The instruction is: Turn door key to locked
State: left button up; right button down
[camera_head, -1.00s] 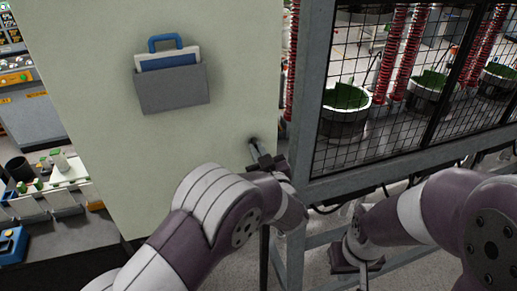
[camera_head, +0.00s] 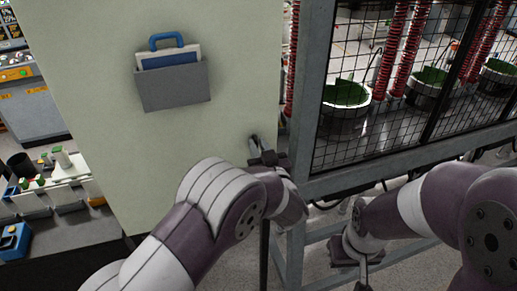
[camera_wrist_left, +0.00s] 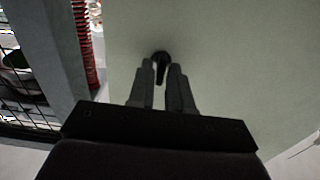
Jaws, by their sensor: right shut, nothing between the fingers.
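The door key (camera_wrist_left: 161,62) is a small dark piece at the pale panel, hanging downward from its round top in the left wrist view. My left gripper (camera_wrist_left: 161,72) points at the panel, with one finger on each side of the key. The fingers are apart, and a narrow gap shows beside the key. In the head view my left gripper (camera_head: 255,146) is at the lower right of the panel (camera_head: 200,140) and hides most of the key. My right gripper (camera_head: 363,274) is shut and empty, low at the right, away from the panel.
A grey holder (camera_head: 172,88) with a blue-handled folder hangs on the panel above left of the key. A metal frame with mesh (camera_head: 390,100) stands right of the panel. A bench with small containers (camera_head: 62,180) is at the left.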

pick_arm(q)
jog(key=shift+o, duration=0.6)
jog(key=shift+s+f, duration=0.1)
jog(key=b+v, duration=0.4)
jog(key=v, duration=0.8)
jog(key=shift+s, duration=0.25)
jog(key=shift+d, duration=0.1)
